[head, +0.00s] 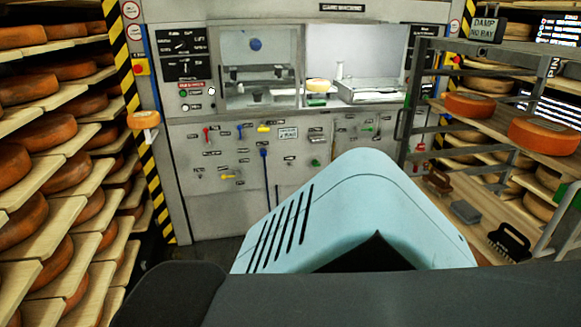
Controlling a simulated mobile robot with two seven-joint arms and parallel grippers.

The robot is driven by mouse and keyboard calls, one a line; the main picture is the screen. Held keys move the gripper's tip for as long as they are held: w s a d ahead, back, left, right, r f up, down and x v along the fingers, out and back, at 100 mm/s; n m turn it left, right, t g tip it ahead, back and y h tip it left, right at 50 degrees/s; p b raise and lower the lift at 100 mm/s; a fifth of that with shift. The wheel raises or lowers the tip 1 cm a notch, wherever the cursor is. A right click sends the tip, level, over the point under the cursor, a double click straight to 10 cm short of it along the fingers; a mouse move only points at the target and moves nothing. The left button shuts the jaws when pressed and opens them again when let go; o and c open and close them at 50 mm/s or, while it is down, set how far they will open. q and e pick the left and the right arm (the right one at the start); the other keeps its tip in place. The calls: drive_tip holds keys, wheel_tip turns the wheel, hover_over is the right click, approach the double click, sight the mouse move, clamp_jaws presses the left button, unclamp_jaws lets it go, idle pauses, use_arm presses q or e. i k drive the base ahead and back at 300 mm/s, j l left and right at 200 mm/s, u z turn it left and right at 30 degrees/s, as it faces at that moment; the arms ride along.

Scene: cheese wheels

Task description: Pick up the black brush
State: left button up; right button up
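The black brush (509,241) lies on a low wooden shelf (478,190) of the metal rack at the right of the head view. It has a dark handle, and pale bits show along its lower edge. A grey block-like item (465,211) and a brown brush-like item (437,181) lie on the same shelf, farther back and to the left. Neither gripper is in view. A light blue part and dark parts of what looks like my own body fill the lower middle.
Orange cheese wheels (542,135) sit on the rack's upper board, above the brushes. The rack's metal post (412,110) stands at its left. Shelves of cheese (45,130) line the left side. A grey machine (225,190) with coloured handles closes off the back.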

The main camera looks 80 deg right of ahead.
sight(517, 252)
drive_tip(key=z, duration=4.1)
drive_tip(key=i+j+z, duration=0.1)
drive_tip(key=j, duration=0.35)
drive_tip(key=i+j+z, duration=0.1)
drive_tip(key=i+j, duration=0.2)
drive_tip(key=j, duration=0.15)
drive_tip(key=i+j+z, duration=0.1)
drive_tip(key=j, duration=0.4)
drive_tip(key=i+j+z, duration=0.1)
drive_tip(key=j, duration=0.35)
drive_tip(key=i+j+z, duration=0.1)
drive_tip(key=i+j, duration=0.15)
drive_tip(key=j, duration=0.25)
drive_tip(key=i+j+z, duration=0.1)
drive_tip(key=j, duration=0.4)
drive_tip(key=i+j+z, duration=0.1)
drive_tip(key=j, duration=0.45)
